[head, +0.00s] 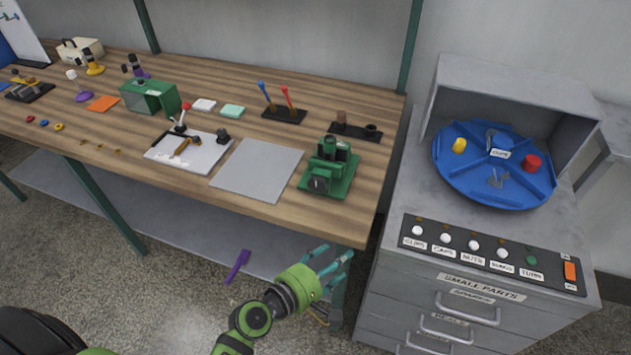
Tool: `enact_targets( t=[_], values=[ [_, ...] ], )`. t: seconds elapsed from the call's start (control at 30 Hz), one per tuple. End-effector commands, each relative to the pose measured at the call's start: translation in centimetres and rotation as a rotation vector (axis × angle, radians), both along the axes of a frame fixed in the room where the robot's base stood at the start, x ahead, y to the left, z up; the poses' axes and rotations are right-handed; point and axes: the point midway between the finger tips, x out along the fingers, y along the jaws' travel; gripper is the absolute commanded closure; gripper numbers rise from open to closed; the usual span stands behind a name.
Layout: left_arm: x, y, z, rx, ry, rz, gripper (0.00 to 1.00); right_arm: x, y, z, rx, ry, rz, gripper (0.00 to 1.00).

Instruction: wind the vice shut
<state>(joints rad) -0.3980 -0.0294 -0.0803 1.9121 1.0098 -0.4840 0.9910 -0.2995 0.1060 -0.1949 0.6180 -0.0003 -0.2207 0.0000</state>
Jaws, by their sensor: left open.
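The green vice (340,172) stands on a green base near the right front corner of the wooden bench. Its dark, round front end faces the bench's front edge; whether its jaws touch is too small to tell. My left gripper (336,258) is open and empty, with its teal fingers spread. It is in front of the bench edge, below the vice in the picture and apart from it. My right gripper is not in view.
A grey plate (258,170) lies left of the vice. A black block (355,132) with short posts is behind it. A grey cabinet (470,310) with a blue turntable (480,190) stands close on the right. A purple piece (238,266) lies low in front of the bench.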

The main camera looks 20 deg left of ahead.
Motion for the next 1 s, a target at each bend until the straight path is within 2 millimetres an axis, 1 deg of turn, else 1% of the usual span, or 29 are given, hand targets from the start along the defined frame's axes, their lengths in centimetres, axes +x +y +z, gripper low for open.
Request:
enact_targets(
  t=[0.03,0.13,0.3,0.4,0.5,0.6,0.67,0.83,1.0],
  values=[
    [0.7,0.3,2.7,-0.113,-0.014,0.044,0.33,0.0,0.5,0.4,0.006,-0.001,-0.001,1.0],
    [2.0,1.4,4.8,-0.352,0.003,0.157,0.33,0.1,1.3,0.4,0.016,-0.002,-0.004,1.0],
    [4.0,4.1,6.9,-0.762,0.044,0.349,0.33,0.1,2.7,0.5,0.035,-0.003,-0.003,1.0],
    [4.8,5.9,7.5,-0.998,0.07,0.453,0.33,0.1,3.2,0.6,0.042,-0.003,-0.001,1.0],
    [5.4,7.3,7.7,-1.184,0.091,0.531,0.33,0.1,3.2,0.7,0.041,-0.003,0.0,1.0],
    [5.8,8.1,7.6,-1.283,0.102,0.572,0.33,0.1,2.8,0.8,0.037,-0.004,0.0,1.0],
    [6.3,8.2,7.7,-1.305,0.104,0.579,0.33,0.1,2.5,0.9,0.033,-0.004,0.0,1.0],
    [8.8,8.2,7.7,-1.305,0.103,0.579,0.33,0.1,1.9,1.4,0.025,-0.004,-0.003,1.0],
    [11.2,8.1,7.6,-1.303,0.104,0.578,0.33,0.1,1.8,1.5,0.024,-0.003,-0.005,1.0]
  ],
)
